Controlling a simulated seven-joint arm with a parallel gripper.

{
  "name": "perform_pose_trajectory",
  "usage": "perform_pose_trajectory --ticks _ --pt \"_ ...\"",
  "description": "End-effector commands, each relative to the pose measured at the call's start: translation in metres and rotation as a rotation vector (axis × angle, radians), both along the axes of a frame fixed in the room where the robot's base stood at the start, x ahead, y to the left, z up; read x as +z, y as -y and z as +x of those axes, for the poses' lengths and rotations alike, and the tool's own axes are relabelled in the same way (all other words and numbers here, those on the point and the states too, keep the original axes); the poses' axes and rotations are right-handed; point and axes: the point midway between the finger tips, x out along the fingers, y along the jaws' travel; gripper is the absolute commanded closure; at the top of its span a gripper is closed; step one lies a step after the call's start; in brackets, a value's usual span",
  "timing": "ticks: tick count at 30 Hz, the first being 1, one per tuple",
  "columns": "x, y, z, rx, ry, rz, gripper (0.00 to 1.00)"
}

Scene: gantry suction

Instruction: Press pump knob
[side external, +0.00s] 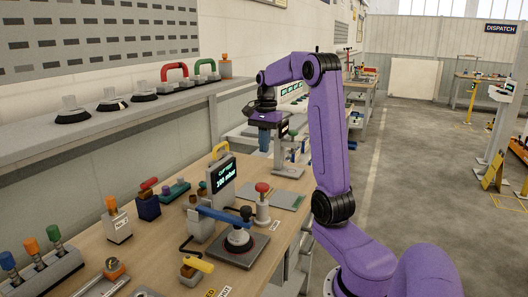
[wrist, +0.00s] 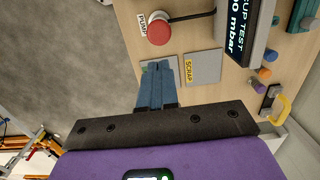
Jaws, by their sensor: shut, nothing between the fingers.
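The pump knob (side external: 262,187) is a red mushroom cap on a pale upright body, standing on the bench right of the display box. In the wrist view the red knob (wrist: 158,30) shows from above beside a label reading PUMP, beyond my fingertips. My gripper (side external: 265,150) hangs above the bench, behind the knob and well apart from it. Its blue fingers are shut and empty, and they point down; they also show in the wrist view (wrist: 166,62). Nothing hides the knob.
A display box (side external: 222,178) reading 100 mbar stands left of the knob. A suction cup (side external: 238,240) sits on a dark plate in front, under a blue lever (side external: 222,214). Grey plates, one labelled SCRAP (wrist: 203,68), lie flat near the knob. A shelf (side external: 130,115) runs along the wall.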

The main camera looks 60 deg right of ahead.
Motion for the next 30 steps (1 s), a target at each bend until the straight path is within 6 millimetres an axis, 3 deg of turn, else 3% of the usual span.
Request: perform_pose_trajectory --ticks 9,18,23,30 --pt "0.028 -0.004 0.012 0.0 -0.055 -0.015 1.0" --pt "0.03 -0.005 0.012 0.0 -0.06 -0.015 1.0" --pt "0.026 -0.005 0.011 0.0 -0.061 -0.014 1.0" --pt "-0.006 -0.007 0.009 -0.001 -0.064 -0.012 1.0"
